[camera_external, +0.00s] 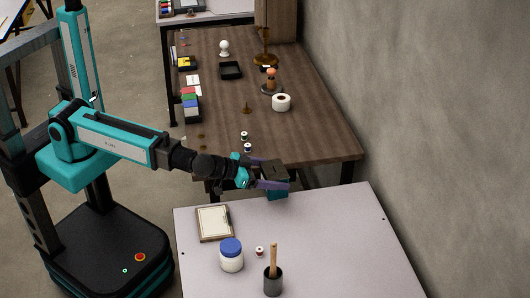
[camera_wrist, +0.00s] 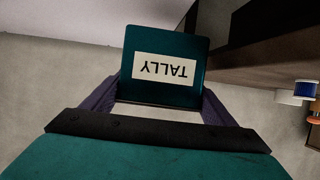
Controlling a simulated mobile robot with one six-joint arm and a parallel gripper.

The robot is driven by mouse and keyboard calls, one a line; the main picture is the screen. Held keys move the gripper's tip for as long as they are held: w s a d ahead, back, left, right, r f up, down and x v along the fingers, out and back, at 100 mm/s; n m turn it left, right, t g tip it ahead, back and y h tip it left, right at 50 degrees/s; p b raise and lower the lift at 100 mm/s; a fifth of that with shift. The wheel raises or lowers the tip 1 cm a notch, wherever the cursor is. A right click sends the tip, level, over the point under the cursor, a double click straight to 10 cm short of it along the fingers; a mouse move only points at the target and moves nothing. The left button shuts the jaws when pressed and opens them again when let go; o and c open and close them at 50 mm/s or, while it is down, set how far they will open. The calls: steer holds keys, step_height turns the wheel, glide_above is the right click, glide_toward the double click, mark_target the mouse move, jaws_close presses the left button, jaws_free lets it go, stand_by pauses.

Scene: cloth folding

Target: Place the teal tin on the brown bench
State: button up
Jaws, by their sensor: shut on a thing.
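The teal tin (camera_external: 277,188) has a dark top and is held between the purple fingers of my gripper (camera_external: 272,183). In the wrist view the tin (camera_wrist: 140,90) shows a white label reading TALLY, upside down, between the fingers of my gripper (camera_wrist: 155,98). My gripper is shut on the tin, above the gap between the brown bench and the white table. The brown bench (camera_external: 310,130) stands behind the tin along the wall. Its edge (camera_wrist: 275,62) also shows at the right of the wrist view.
The bench carries a white tape roll (camera_external: 281,102), thread spools (camera_external: 245,141) and a black tray (camera_external: 230,70). Its near right end is clear.

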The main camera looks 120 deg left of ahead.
mark_target(275, 179)
steer(key=shift+r, duration=0.1)
steer(key=w+d+m+t+h, duration=0.1)
steer(key=w+m+t+h+p, duration=0.1)
steer(key=w, duration=0.1)
steer(key=w+d+r+m+t+h+p, duration=0.1)
steer(key=shift+w+d+m, duration=0.3)
steer(key=shift+w+d, duration=0.05)
steer(key=shift+w, duration=0.05)
steer(key=s+a+r+n+p, duration=0.1)
steer(key=s+a+r+p, duration=0.2)
steer(key=s+a+p, duration=0.2)
steer(key=s+a+r+g+y+p, duration=0.1)
steer(key=s+a+r+p, duration=0.2)
steer(key=a+p, duration=0.7)
steer(key=s+a+r+n+g+y+p, duration=0.1)
steer(key=s+a+r+p, duration=0.3)
steer(key=s+a+p, duration=0.3)
steer(key=a, duration=0.5)
steer(key=shift+s+n+p, duration=0.3)
steer(key=shift+s, duration=0.05)
